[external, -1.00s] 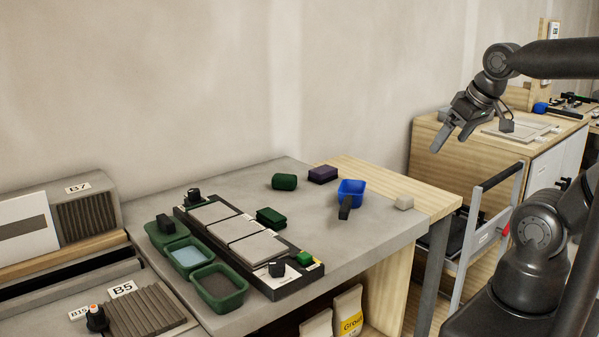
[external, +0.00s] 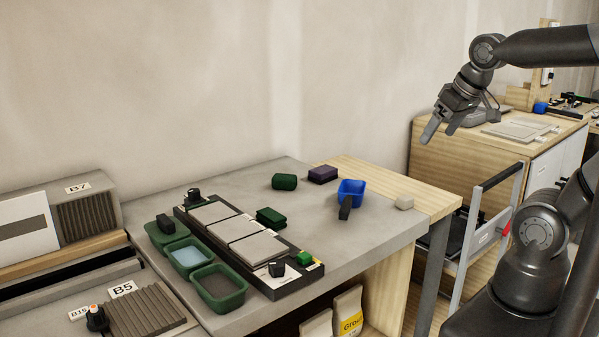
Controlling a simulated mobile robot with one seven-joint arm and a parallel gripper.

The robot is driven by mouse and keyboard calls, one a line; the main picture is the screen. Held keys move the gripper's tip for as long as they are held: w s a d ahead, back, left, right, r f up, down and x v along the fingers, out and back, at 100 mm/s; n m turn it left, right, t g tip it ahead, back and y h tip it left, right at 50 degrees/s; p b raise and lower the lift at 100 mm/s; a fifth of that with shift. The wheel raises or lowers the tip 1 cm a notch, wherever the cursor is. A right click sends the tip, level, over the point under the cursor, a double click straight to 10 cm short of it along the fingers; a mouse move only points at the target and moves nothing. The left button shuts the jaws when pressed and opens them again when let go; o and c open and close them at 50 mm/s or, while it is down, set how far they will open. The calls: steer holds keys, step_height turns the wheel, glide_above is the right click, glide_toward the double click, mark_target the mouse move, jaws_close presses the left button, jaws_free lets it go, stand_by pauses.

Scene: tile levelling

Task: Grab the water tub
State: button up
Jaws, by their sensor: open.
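A green tub with a pale blue, water-like surface (external: 191,255) stands on the grey worktop, in the middle of a row of green tubs. The tub in front of it (external: 219,288) has a dark grey inside. The one behind it (external: 166,231) has a dark block on it. My gripper (external: 438,136) is open and empty, high in the air at the right. It is far from the tubs, beyond the right end of the worktop, with its fingers pointing down and left.
A rack with grey tiles (external: 235,229) lies right of the tubs, with dark knobs and a green block on it. A metal-framed cart (external: 486,225) is at right.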

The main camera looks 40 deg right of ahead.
steer(key=w+a+r, duration=0.3)
steer(key=w+a, duration=0.7)
steer(key=w, duration=0.2)
steer(key=g, duration=0.1)
glide_above(188, 265)
steer(key=s, duration=0.6)
step_height(188, 265, down, 15)
steer(key=x, duration=1)
steer(key=shift+w+d, duration=0.1)
steer(key=shift+w, duration=0.3)
steer(key=shift+f, duration=0.15)
steer(key=shift+c, duration=0.5)
steer(key=c, duration=1)
